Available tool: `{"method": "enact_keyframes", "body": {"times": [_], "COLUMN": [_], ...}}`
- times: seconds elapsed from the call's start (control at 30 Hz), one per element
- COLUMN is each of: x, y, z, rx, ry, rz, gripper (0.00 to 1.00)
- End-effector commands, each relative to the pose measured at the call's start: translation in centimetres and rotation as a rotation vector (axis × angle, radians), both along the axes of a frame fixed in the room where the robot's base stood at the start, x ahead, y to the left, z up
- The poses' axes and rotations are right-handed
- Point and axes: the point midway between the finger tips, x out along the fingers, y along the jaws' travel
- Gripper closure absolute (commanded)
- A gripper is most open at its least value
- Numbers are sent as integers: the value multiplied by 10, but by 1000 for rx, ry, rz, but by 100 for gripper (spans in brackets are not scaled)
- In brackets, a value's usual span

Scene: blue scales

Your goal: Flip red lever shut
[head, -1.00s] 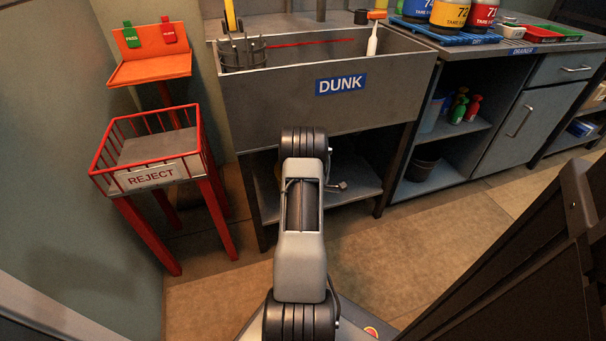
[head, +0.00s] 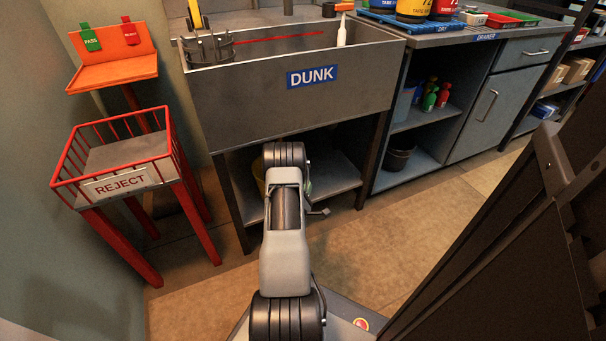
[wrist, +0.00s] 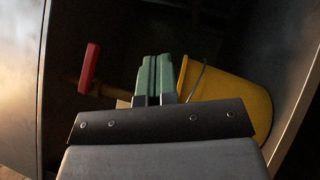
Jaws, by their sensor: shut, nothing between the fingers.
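The red lever (wrist: 89,69) shows in the wrist view, left of my fingers. It stands nearly upright, at the left end of a brownish pipe-like part (wrist: 108,90) that runs right behind my gripper. My gripper (wrist: 156,60) has its green fingers together with nothing between them. Its fingertips are to the right of the lever, apart from it in the picture; the depth gap is hard to tell. In the head view the lever is hidden, and my arm reaches under the DUNK sink (head: 285,105).
A yellow bucket (wrist: 235,92) stands just right of and behind my fingers. The red REJECT basket (head: 120,184) stands left of the sink. Dark panels (head: 500,220) are close at right.

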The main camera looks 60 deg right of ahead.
Motion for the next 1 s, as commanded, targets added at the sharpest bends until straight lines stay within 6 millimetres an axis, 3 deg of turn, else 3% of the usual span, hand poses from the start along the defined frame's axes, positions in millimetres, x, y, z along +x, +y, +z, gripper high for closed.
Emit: {"method": "enact_keyframes", "body": {"times": [0.3,1.0], "x": [-9,-9], "y": [8,8], "z": [-12,-12], "rx": [1,0], "ry": [0,0], "rz": [1,0], "gripper": [100,100]}}
